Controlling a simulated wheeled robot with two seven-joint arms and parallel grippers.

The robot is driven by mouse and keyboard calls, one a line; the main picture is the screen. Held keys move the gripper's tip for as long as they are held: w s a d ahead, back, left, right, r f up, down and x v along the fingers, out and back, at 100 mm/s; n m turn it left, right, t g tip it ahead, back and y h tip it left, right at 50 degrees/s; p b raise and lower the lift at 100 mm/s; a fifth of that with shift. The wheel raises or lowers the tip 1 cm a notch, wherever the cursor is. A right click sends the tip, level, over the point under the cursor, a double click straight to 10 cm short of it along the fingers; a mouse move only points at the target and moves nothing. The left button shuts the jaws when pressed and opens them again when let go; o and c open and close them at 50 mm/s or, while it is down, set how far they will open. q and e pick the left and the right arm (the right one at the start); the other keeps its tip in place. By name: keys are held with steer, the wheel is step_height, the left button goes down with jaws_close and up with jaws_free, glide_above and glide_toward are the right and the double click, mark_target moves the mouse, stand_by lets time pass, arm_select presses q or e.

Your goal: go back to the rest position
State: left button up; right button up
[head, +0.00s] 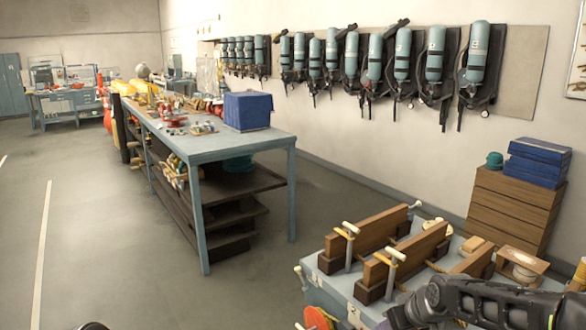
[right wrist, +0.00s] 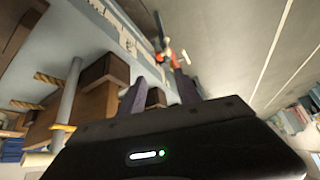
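My right arm comes in at the lower right of the head view, over a blue-grey bench (head: 335,290) with wooden clamp-like blocks. Its gripper (head: 398,318) is near the bottom edge, beside the blocks. In the right wrist view the two dark fingers of the right gripper (right wrist: 161,86) stand apart with nothing held between them. My left gripper does not show; only a small dark shape, possibly part of me, is at the bottom edge of the head view.
Wooden blocks with metal bars (head: 375,235) stand close to my right arm. A long workbench (head: 225,143) with a blue box (head: 246,111) is at centre. Breathing sets (head: 403,55) hang on the wall. Wooden drawers (head: 510,208) stand at right. Floor at left is clear.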

steer(key=s+a+f+m+y, duration=0.1)
steer(key=s+a+f, duration=0.1)
steer(key=a+f, duration=0.35)
steer(key=s+a+f+m, duration=0.1)
steer(key=s+a+f, duration=0.1)
steer(key=f, duration=0.6)
steer(key=s+a+f+m+g, duration=0.1)
steer(key=s+a+f+g, duration=0.1)
steer(key=s+f, duration=0.4)
steer(key=s+a+f+m+g, duration=0.1)
steer(key=s+a+f+g, duration=0.1)
steer(key=s+f, duration=0.5)
steer(key=s+a+f+m+g+y, duration=0.1)
steer(key=s+a+f, duration=0.3)
steer(key=s, duration=1.1)
step_height(320, 180, down, 2)
steer(key=shift+s+f+g, duration=0.15)
steer(key=shift+f+g, duration=0.05)
steer(key=shift+g, duration=0.3)
